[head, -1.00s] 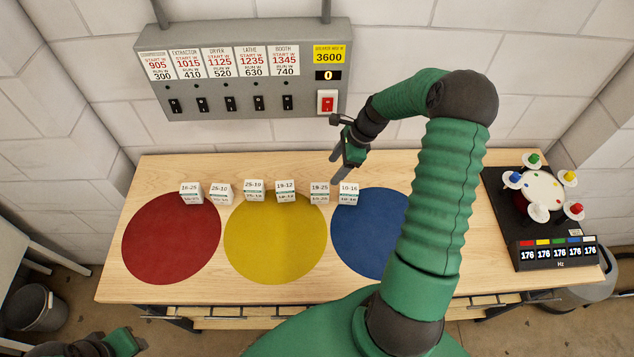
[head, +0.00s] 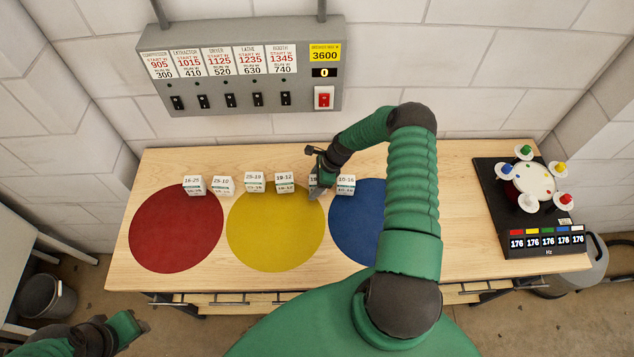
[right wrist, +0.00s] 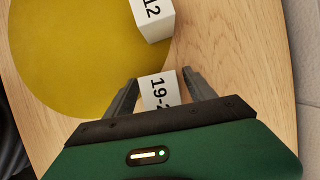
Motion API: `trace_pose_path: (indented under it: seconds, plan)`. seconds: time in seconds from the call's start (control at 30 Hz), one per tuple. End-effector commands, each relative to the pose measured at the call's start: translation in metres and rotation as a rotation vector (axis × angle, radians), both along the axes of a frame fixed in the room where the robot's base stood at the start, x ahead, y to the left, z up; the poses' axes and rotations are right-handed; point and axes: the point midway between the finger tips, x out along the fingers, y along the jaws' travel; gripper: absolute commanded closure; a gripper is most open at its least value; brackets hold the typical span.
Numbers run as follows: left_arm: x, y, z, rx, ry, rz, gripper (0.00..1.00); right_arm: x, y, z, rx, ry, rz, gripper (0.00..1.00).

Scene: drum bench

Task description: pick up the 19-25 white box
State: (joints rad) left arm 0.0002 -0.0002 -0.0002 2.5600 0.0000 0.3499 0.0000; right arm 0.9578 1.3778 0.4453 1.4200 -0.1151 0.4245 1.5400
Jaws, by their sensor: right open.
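The 19-25 white box (head: 313,181) stands in the row of boxes at the back edge of the colored discs, mostly hidden in the head view by my right gripper (head: 316,183). In the right wrist view, the 19-25 box (right wrist: 158,91) lies between the two open fingers of my right gripper (right wrist: 155,92). Its label is partly cut off by the gripper body. I cannot tell whether the fingers touch it.
The 19-12 box (head: 285,182) and the 10-16 box (head: 345,184) stand close on either side. More white boxes stand to the left. Red, yellow (head: 270,235) and blue discs lie on the wooden bench (head: 450,200). A black device (head: 520,205) is at the right.

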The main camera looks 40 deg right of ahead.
Motion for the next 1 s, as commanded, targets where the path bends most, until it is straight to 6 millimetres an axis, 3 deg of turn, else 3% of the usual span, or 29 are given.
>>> trace_pose_path:
  seconds: [0.17, 0.67, 1.0]
  plan:
    - [0.0, -0.0001, -0.0007, 0.0, 0.0, 0.0, 0.64, 0.0, -0.0003, -0.0006, -0.001, -0.001, 0.001, 0.36]
    - [0.0, -0.0001, -0.0007, 0.0, 0.0, 0.0, 0.64, 0.0002, 0.0008, 0.0005, -0.002, -0.001, 0.0, 1.0]
    - [0.0, -0.0001, -0.0021, 0.0, 0.0, 0.0, 0.64, 0.0003, -0.0008, 0.0033, -0.002, -0.002, 0.001, 1.0]
